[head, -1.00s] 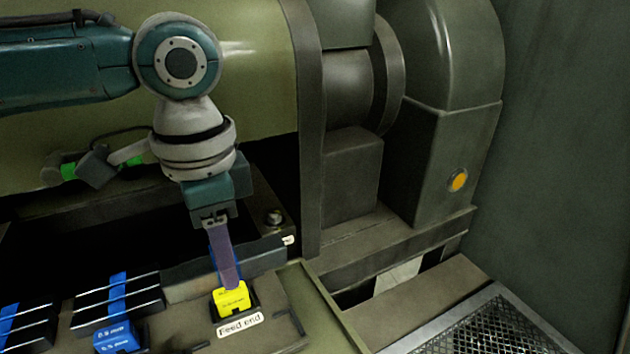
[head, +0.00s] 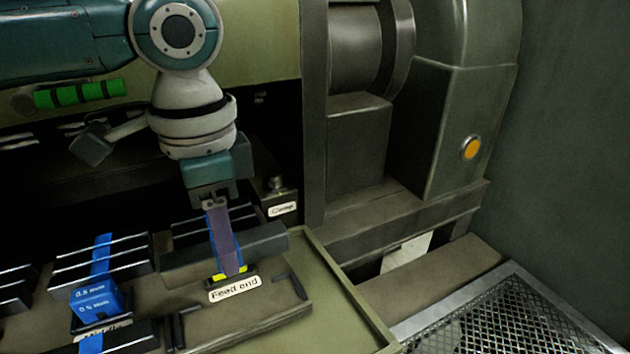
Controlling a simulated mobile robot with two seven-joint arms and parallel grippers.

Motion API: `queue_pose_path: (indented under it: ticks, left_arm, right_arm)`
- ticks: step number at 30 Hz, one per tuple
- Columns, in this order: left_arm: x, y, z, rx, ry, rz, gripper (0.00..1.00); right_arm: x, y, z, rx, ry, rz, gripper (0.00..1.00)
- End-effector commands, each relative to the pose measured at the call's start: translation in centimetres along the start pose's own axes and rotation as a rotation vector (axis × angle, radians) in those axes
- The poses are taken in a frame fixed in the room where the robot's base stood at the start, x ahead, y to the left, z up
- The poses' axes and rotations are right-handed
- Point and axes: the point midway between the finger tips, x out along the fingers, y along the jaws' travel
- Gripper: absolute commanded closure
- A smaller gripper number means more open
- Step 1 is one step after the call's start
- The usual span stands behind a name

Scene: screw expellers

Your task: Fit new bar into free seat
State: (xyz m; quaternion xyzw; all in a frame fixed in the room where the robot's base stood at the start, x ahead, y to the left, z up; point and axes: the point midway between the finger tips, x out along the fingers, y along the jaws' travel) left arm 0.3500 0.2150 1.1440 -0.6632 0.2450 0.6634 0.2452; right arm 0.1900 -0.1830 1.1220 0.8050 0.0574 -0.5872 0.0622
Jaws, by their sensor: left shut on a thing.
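My left gripper (head: 227,272) comes down from above, its purple fingers low at the small dark holder labelled "Feed end" (head: 234,289). It is shut on a yellow block (head: 219,276) in that holder; only yellow slivers show beside the fingertips. A long dark bar (head: 262,243) lies just behind the fingers; whether they touch it I cannot tell. More dark bars (head: 187,234) lie behind it. To the left is a stack of dark bars (head: 130,264) with a blue strip across it. I cannot tell which bar is new or which seat is free. My right gripper is out of view.
A blue block marked 0.5 mm (head: 96,299) stands in a holder at the left. The green tray's raised rim (head: 345,285) runs along the right. Beyond it are a mesh grating (head: 510,320) and the machine housing with an orange button (head: 470,148).

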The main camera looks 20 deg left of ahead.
Motion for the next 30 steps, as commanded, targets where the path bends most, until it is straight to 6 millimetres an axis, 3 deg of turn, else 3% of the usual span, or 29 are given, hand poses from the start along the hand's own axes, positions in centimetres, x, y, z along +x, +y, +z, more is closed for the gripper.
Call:
queue_pose_path:
  ticks: [1,9,21,30]
  left_arm:
    - [0.9,-0.1,0.0,0.000,0.002,-0.001,1.00]
    - [3.1,-0.1,-0.1,0.000,0.002,-0.002,1.00]
    - [6.8,0.0,-0.1,-0.001,0.001,0.001,1.00]
    - [7.4,0.0,-0.1,-0.001,0.002,0.000,1.00]
  right_arm:
    - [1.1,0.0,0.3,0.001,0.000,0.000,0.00]
    - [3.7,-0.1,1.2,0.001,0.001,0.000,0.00]
    - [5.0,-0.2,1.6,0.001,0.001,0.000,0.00]
    - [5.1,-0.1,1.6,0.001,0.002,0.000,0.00]
